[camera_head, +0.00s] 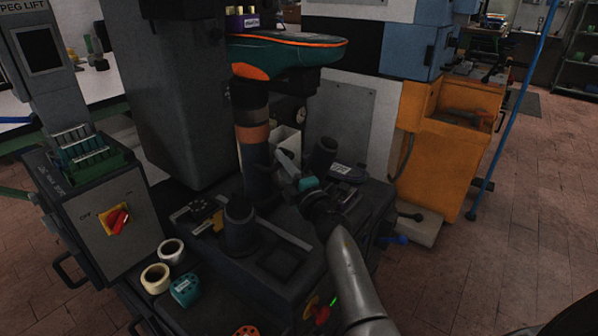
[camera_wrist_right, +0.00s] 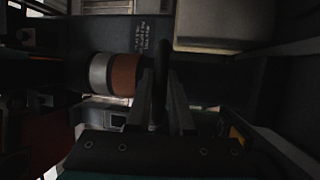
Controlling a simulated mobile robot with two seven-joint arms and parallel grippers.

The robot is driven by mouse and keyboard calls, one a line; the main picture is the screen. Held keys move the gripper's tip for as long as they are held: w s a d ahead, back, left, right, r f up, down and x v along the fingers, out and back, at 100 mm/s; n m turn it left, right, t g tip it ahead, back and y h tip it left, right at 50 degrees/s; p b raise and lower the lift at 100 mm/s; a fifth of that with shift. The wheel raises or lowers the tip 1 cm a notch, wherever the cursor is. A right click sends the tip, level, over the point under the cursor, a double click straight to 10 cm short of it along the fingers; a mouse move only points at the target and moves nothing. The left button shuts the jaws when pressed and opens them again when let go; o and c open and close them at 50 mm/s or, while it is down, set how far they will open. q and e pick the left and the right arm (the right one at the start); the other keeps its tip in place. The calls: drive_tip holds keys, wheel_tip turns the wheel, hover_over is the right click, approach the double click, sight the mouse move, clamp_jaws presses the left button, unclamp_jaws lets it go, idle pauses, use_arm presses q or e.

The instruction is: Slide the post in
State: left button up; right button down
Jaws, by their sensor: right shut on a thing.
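My right gripper (camera_head: 284,160) reaches over the press table from the lower right, close to the right side of the dark upright column with an orange band (camera_head: 255,134). In the right wrist view the gripper's fingers (camera_wrist_right: 164,100) are shut on a dark slim piece (camera_wrist_right: 160,78). I cannot tell whether this piece is the post; its far end is lost in shadow. The banded column lies sideways in that view, with its grey and orange bands (camera_wrist_right: 124,74) just left of the fingers. My left gripper is not in view.
Dark upright cylinders stand on the press table, one in front (camera_head: 240,228) and one behind my gripper (camera_head: 323,154). Tape rolls (camera_head: 156,278) lie at front left, near a red switch (camera_head: 117,221).

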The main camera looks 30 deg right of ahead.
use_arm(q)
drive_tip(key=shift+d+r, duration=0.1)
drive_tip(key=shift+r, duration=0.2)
use_arm(e)
drive_tip(key=shift+w+a+r, duration=0.1)
drive_tip(key=shift+w+a, duration=0.2)
drive_tip(key=shift+w, duration=0.3)
drive_tip(key=c, duration=1.2)
unclamp_jaws()
drive_tip(key=shift+c, duration=0.2)
drive_tip(key=o, duration=0.3)
drive_tip(key=shift+w, duration=0.15)
drive_tip(key=shift+o, duration=0.7)
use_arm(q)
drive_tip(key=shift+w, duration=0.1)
